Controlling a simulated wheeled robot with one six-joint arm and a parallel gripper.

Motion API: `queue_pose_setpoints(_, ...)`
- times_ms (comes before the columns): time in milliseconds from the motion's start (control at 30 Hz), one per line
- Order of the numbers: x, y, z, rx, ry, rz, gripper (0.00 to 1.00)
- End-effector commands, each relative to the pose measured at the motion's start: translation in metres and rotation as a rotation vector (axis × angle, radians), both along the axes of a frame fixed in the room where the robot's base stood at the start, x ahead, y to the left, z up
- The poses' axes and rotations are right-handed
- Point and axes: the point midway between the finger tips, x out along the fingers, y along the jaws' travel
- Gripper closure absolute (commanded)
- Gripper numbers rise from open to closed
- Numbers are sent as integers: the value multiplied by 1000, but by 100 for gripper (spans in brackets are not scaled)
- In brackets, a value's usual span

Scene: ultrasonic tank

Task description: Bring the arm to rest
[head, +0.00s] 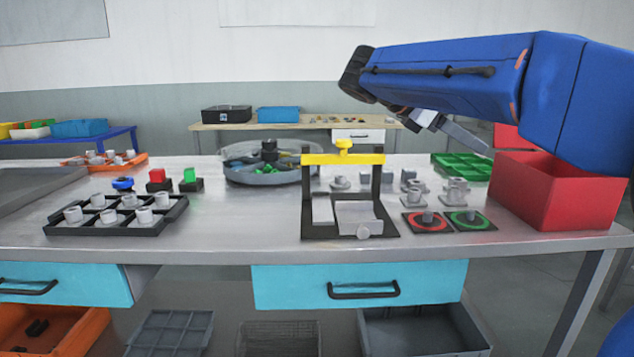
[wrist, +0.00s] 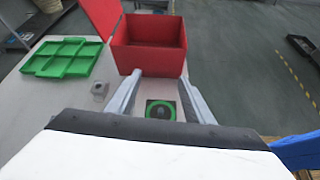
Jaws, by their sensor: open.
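My blue arm reaches in from the right in the head view, above the right side of the metal workbench (head: 240,215). My gripper (head: 470,140) hangs under the arm, in the air over the bench near the red bin (head: 560,190). In the wrist view my gripper (wrist: 160,92) has its two grey fingers spread wide apart with nothing between them. Beyond and below the fingers are a black pad with a green ring (wrist: 161,103) and the red bin (wrist: 175,57).
A green divided tray (head: 460,165) lies behind the red bin. A black frame with a yellow top bar (head: 345,159) stands mid-bench. A round grey tank (head: 268,176) is behind it. A black rack of white cups (head: 180,216) is at left. The air above the bench's left is clear.

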Motion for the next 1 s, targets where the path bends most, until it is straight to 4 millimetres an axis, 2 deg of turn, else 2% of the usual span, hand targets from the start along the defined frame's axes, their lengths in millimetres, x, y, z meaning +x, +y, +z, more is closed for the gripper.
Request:
queue_pose_setpoints(267, -36, -24, -40, 149, -127, -46, 53)
queue_pose_setpoints(367, -59, -33, -65, 240, -202, -87, 53)
queue_pose_setpoints(500, -96, -41, -109, 392, -330, -176, 53)
queue_pose_setpoints(767, -162, -35, -186, 667, -564, -406, 53)
queue_pose_setpoints(1000, -218, -14, -255, 912, -782, -693, 53)
